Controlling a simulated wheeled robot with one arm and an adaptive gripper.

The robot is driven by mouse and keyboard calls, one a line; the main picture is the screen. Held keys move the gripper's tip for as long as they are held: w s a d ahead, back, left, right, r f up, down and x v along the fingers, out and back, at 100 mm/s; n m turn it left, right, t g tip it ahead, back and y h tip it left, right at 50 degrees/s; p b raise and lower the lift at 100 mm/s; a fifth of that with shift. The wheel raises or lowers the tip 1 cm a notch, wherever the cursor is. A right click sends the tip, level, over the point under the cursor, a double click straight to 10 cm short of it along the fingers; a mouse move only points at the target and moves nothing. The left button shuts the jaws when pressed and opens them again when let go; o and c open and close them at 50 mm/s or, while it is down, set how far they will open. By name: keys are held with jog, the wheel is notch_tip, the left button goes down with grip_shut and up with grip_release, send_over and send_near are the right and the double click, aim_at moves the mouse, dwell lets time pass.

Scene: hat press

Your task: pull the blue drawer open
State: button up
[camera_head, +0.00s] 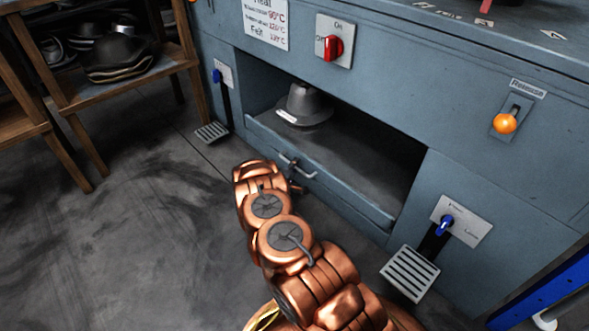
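The blue drawer (345,192) is the low blue-grey front panel under the open recess of the machine. It has a metal bar handle (298,167) near the middle of its front. A grey hat (305,104) with a small white tag sits in the recess behind the panel. My copper-coloured arm reaches up from the bottom of the view. My gripper (296,187) is at its far end, just below and in front of the handle. The wrist hides most of it, so its fingers and any contact with the handle cannot be made out.
A pedal (212,132) is left of the drawer and another pedal (411,273) is right of it, near the floor. A wooden shelf (130,82) with hats stands at the upper left. The dark floor at left is clear.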

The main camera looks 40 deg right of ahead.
grip_shut()
dwell(0.3)
dwell(0.5)
